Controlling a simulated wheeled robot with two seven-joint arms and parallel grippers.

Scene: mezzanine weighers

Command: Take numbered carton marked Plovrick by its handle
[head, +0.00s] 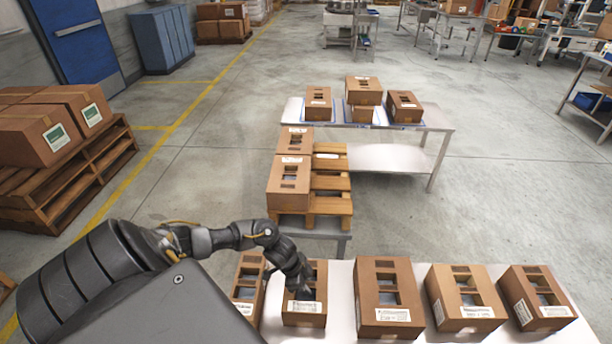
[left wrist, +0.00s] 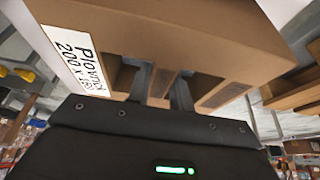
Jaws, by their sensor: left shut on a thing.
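The carton marked Plovrick (head: 303,320) stands on the near white table, second from the left in the head view. It is brown cardboard with cut-out openings in its top and a white label on its front. In the left wrist view the carton (left wrist: 190,35) fills the top, and its label reads Plovrick with 200 below. My left gripper (head: 301,290) reaches down onto the carton's top. In the left wrist view its fingers (left wrist: 158,88) go into the openings and are shut on the handle strip between them. The fingertips are hidden inside. My right gripper is out of view.
Other cartons stand beside it on the near table (head: 342,290): one close at left (head: 245,290), several at right, the nearest being a tall one (head: 388,300). Behind are a wooden pallet (head: 330,203) with cartons and a table (head: 385,160) with more. Open floor lies right.

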